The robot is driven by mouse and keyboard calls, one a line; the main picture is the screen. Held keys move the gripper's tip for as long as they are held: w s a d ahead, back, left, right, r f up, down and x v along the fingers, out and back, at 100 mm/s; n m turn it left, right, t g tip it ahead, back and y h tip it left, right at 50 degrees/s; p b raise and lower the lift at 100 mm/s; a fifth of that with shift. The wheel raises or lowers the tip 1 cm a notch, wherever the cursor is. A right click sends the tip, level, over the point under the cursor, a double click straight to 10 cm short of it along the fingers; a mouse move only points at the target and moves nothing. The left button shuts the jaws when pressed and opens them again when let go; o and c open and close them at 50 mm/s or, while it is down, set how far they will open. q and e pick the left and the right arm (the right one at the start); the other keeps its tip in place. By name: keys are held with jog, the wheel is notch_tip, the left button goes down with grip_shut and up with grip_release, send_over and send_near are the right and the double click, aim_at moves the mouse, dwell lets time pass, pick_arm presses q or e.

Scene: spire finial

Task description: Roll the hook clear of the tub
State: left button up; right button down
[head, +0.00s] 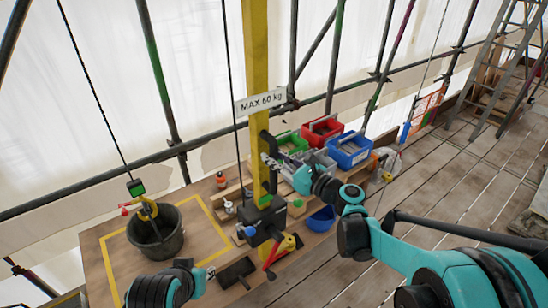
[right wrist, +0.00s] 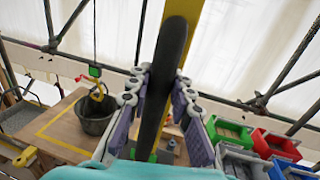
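The yellow hook (head: 148,209) hangs on a cable under a black-and-green block (head: 136,188), at the mouth of the dark tub (head: 168,246). Its lower part overlaps the tub's opening in the head view. Hook (right wrist: 97,92) and tub (right wrist: 96,122) also show at left in the right wrist view. A yellow post (head: 257,60) stands right of the tub, with a black handle (head: 265,141) on its side. My right gripper (head: 270,161) has its fingers on both sides of this handle (right wrist: 174,60), apparently shut on it. My left gripper (head: 207,273) is low, beside a dark block; its fingers are unclear.
A black box with a red lever (head: 271,273) sits at the post's foot. Green, red (head: 320,130) and blue (head: 349,150) bins stand behind on the right. A yellow outline (head: 111,273) marks the table around the tub. Bare planks lie at right.

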jog(key=shift+d, duration=0.1)
jog(key=shift+w+d, duration=0.25)
jog(key=w+d+b, duration=0.4)
jog(key=w+d, duration=0.8)
jog(key=d, duration=0.4)
jog(key=shift+d, duration=0.25)
jog(key=c, duration=1.3)
grip_release()
jog(key=shift+c, duration=0.2)
jog(key=v, duration=1.2)
